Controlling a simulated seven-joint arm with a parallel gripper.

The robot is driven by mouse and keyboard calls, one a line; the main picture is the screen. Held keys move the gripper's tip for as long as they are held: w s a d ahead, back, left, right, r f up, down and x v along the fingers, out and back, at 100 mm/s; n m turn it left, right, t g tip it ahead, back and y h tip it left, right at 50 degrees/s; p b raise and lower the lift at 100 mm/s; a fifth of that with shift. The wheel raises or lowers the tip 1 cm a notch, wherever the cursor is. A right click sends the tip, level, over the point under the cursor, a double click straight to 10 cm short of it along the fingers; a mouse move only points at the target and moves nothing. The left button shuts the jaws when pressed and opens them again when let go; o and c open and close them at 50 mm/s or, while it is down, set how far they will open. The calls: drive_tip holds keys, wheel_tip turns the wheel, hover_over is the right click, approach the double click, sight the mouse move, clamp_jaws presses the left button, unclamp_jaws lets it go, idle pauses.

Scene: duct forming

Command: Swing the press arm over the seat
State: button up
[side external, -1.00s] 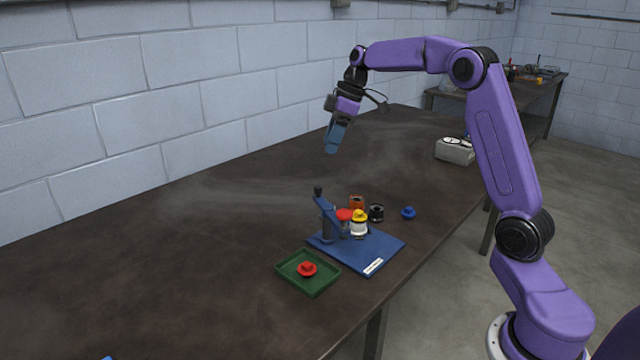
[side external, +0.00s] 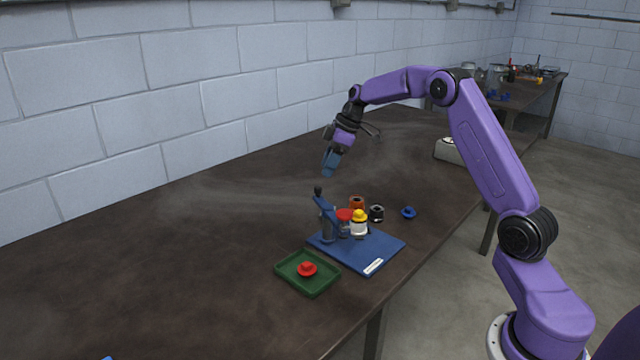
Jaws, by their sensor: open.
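The press stands on a blue base plate (side external: 385,250) on the brown table. Its blue press arm (side external: 326,203) has a black knob (side external: 318,190) on top and a red disc (side external: 344,215) at its side. A white cylinder with a yellow cap (side external: 359,222) stands on the plate just right of the red disc. The seat itself cannot be told apart at this size. My gripper (side external: 328,172) is open and points down, above and behind the knob, apart from it.
A green tray (side external: 310,289) holding a red knobbed part (side external: 307,269) lies front left of the plate. An orange block (side external: 357,203), a black spool (side external: 377,213) and a blue part (side external: 408,212) sit behind it. A pale box (side external: 449,151) is farther back.

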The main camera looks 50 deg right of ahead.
sight(318, 187)
drive_tip(key=x, duration=0.6)
drive_tip(key=shift+w+a+f, duration=0.1)
drive_tip(key=shift+a+f, duration=0.05)
drive_tip(key=shift+f, duration=0.2)
clamp_jaws()
